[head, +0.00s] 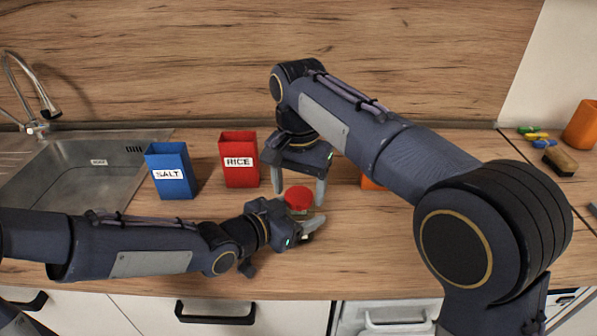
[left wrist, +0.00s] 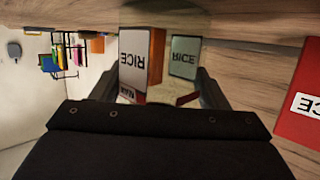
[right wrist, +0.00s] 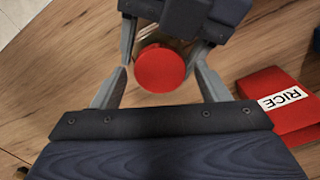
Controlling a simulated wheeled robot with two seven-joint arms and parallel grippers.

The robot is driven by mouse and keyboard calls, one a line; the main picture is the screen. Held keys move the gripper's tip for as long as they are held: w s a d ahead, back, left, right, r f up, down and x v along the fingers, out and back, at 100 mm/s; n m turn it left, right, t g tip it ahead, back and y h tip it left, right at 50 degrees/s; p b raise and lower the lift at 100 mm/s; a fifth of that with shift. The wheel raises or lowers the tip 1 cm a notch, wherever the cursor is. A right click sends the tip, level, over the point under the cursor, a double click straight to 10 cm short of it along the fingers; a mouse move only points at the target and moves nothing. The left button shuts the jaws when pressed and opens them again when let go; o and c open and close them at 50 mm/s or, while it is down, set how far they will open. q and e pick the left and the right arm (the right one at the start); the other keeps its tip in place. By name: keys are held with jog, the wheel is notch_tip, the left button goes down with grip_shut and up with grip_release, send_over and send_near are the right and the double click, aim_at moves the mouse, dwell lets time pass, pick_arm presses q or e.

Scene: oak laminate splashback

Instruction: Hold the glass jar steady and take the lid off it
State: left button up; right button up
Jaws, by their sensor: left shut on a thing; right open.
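The glass jar has a round red lid (head: 298,198), which sits on top of it; the lid also shows in the right wrist view (right wrist: 160,69). The jar's clear body is mostly hidden by my grippers in the head view. My left gripper (head: 312,229) is shut on the jar from the front, its fingers on either side of the body. My right gripper (head: 300,196) points down over the jar. It is open, with one finger on each side of the lid and visible gaps between. In the left wrist view, the jar between the fingers is hard to make out.
A blue SALT box (head: 170,171) and a red RICE box (head: 239,160) stand behind and left of the jar. The sink (head: 80,165) is further left. An orange object (head: 371,184) is partly hidden behind my right arm. A sponge (head: 561,161) lies far right.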

jog(key=shift+f, duration=0.25)
jog(key=c, duration=1)
jog(key=n, duration=0.7)
